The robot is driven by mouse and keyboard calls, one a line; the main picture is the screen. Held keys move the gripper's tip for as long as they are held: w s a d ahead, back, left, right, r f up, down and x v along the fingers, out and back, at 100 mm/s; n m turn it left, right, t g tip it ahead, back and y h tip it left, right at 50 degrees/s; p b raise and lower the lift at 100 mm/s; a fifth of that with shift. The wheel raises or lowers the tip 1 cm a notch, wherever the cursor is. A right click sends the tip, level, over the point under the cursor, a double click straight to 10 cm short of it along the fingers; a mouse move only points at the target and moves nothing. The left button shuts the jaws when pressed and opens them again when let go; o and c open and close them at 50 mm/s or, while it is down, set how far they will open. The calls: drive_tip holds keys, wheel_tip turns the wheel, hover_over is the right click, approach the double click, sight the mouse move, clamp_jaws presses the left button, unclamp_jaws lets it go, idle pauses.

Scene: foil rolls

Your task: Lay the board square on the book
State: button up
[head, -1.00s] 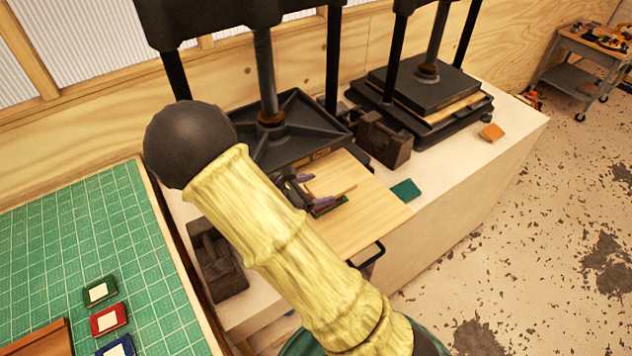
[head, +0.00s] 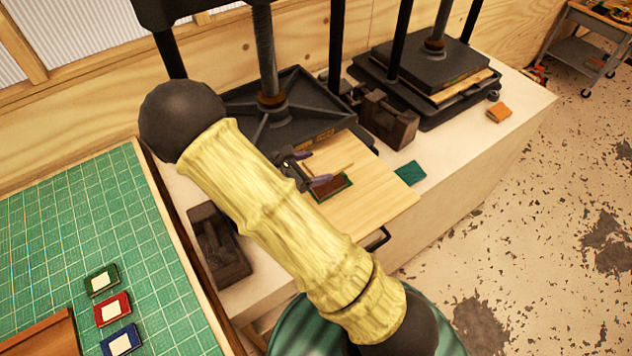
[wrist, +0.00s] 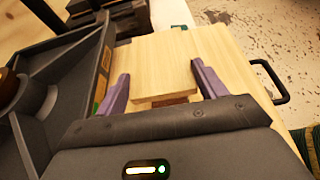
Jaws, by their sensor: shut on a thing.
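My gripper (head: 311,168) is shut on a light wooden board (wrist: 163,65), which sits between the two purple fingers in the wrist view. In the head view the board's thin edge (head: 340,170) shows beside the fingers, its pale face hard to tell from the wood behind. A brown book with a dark green edge (head: 335,189) lies on the pale pull-out shelf (head: 375,205), just below the held board in the picture. In the wrist view a brown strip of the book (wrist: 172,101) shows under the board's near edge; the rest is hidden. The board appears above the book; contact cannot be told.
A black screw press (head: 310,125) stands close behind the shelf, another (head: 430,70) farther right. Dark iron blocks (head: 388,120) and (head: 218,248) stand on the bench. A green piece (head: 410,173) lies beside the shelf. A cutting mat (head: 75,235) with small books is at left.

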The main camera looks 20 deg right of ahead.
sight(313, 189)
drive_tip(key=shift+f+p, duration=0.3)
drive_tip(key=shift+f, duration=1.3)
drive_tip(key=shift+f+p, duration=0.65)
drive_tip(key=shift+f, duration=1.45)
drive_tip(key=shift+f, duration=0.1)
drive_tip(key=o, duration=1)
